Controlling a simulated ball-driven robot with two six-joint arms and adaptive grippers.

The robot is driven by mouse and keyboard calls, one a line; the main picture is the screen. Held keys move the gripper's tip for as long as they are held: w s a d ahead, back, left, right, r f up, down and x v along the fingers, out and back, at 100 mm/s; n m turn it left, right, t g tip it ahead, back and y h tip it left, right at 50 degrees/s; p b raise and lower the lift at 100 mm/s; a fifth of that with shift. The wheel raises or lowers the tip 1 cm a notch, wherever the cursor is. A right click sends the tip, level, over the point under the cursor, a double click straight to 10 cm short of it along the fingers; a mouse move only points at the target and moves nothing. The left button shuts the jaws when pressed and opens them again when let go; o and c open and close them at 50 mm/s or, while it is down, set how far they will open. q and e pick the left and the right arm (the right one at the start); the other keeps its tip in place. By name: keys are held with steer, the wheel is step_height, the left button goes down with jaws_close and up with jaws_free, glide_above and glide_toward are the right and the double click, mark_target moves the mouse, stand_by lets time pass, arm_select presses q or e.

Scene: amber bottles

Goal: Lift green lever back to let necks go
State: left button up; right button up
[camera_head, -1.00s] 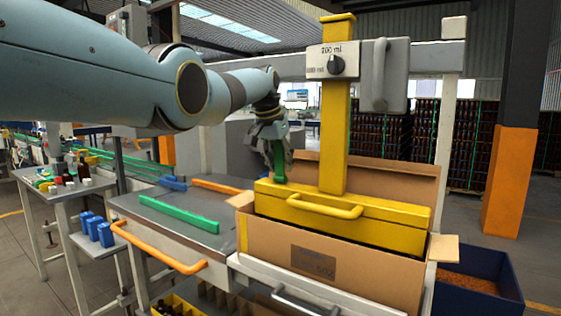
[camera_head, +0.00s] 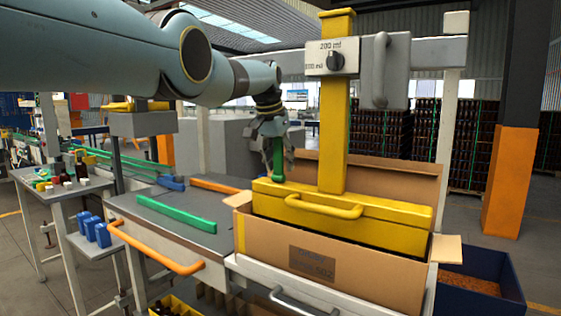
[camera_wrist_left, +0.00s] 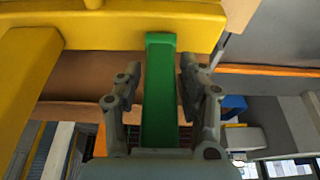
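The green lever (camera_head: 277,161) stands upright at the left end of the yellow filling head (camera_head: 345,218), behind the cardboard box's left side. My left gripper (camera_head: 277,148) is over the lever from behind. In the left wrist view the lever (camera_wrist_left: 160,90) runs between the two fingers of the left gripper (camera_wrist_left: 160,75). One finger is on each side, with narrow gaps visible, so the fingers look open around it. The yellow head sits down in the box, and any bottle necks beneath it are hidden. My right gripper is not in view.
The open cardboard box (camera_head: 330,265) stands in front, with flaps out. A grey table (camera_head: 160,212) with a green bar (camera_head: 175,214) and an orange handle (camera_head: 150,250) is to its left. A blue crate (camera_head: 480,285) is at the right. A grey crossbeam with a dial (camera_head: 336,62) runs above.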

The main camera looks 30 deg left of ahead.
arm_select(q)
steer(key=shift+o, duration=0.5)
steer(key=shift+v, duration=0.8)
steer(key=v, duration=1)
steer(key=shift+r, duration=0.2)
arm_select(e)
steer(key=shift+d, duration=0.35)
